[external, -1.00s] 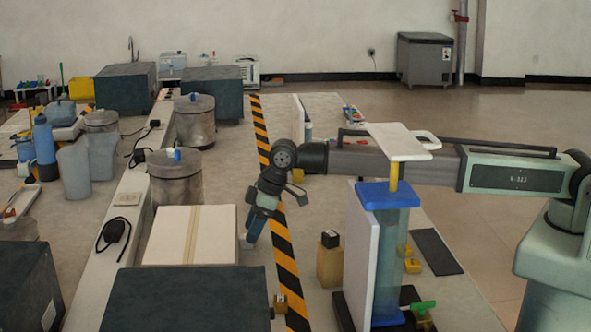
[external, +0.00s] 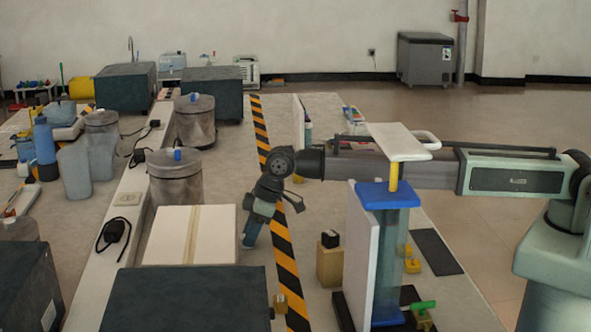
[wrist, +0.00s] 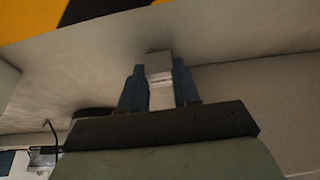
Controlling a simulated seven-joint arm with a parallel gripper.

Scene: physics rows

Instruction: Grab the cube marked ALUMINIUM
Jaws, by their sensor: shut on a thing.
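My gripper (external: 249,241) hangs down over the grey bench, between the white box and the striped tape. In the wrist view, my gripper's two blue fingers (wrist: 160,84) are closed on the sides of a small silver-grey cube (wrist: 158,62). The cube sticks out a little past the fingertips. No marking on it can be read. In the external view the cube is hidden by the fingers. I cannot tell whether the cube touches the bench.
A white box (external: 180,236) with a tan strip stands just left of my gripper. A dark cube (external: 330,239) sits on a wooden block (external: 329,266), and a brass-coloured cube (external: 279,303) lies near the tape (external: 284,262). A blue-topped column (external: 392,250) stands farther right.

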